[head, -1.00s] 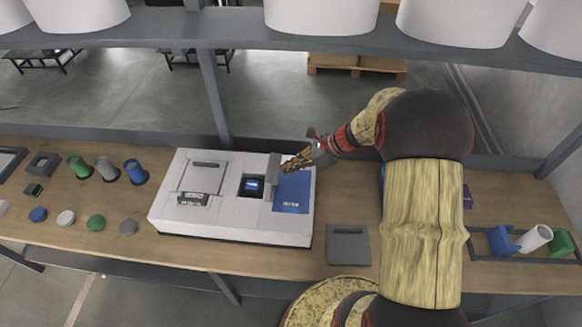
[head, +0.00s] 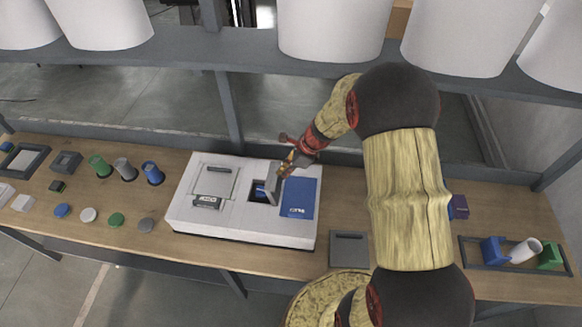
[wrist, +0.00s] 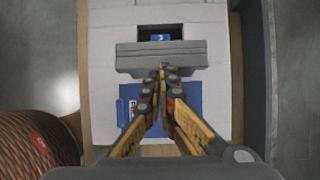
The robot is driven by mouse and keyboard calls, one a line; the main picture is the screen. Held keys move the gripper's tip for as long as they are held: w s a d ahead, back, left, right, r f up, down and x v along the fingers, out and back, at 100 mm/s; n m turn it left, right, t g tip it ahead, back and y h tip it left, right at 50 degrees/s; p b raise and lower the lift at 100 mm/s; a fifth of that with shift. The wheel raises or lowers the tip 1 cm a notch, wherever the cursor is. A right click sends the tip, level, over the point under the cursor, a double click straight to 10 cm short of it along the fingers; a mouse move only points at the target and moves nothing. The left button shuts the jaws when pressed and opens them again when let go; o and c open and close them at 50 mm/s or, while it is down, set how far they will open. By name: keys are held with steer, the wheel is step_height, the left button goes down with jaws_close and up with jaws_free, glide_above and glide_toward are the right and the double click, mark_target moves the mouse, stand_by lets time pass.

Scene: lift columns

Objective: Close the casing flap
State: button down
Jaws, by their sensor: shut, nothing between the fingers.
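The white casing (head: 240,230) sits on the wooden bench. Its grey flap (head: 274,188) stands raised at the right edge of a dark square opening (head: 257,191), tilted toward it. A blue item is partly visible inside the opening. In the wrist view the flap (wrist: 160,58) is a grey bar across the casing, with the opening (wrist: 160,32) beyond it. My gripper (head: 283,173) is shut and empty, on the flap's right side. In the wrist view its fingertips (wrist: 162,73) are at the flap's near face; they appear to touch it.
A blue panel (head: 299,198) lies on the casing right of the flap. A closed-looking grey cover (head: 207,184) is on its left part. Coloured knobs and cylinders stand left on the bench. A grey plate (head: 349,249) and a tray (head: 512,255) lie right. A shelf (head: 250,50) with white drums crosses above.

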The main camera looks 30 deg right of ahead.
mark_target(272, 176)
steer(key=shift+w+a+r+g+h+p, duration=0.25)
steer(key=shift+a+p, duration=0.15)
steer(key=shift+p, duration=0.1)
steer(key=shift+w+a+r+g+h+p, duration=0.15)
steer(key=shift+w+a+h+p, duration=0.1)
steer(key=shift+a+p, duration=0.15)
steer(key=shift+w+a+f+p, duration=0.1)
steer(key=shift+w+a+p, duration=0.25)
steer(key=shift+a+p, duration=0.35)
steer(key=shift+w+a+f+b, duration=0.1)
steer(key=shift+w+a+f, duration=1.1)
steer(key=shift+a, duration=0.5)
steer(key=shift+w+a+f+b, duration=0.15)
steer(key=shift+w+a+f, duration=1)
steer(key=shift+a, duration=0.5)
steer(key=shift+w+a+f+b, duration=0.1)
steer(key=shift+w+a+f, duration=1.1)
steer(key=shift+a, duration=0.5)
steer(key=shift+r, duration=0.1)
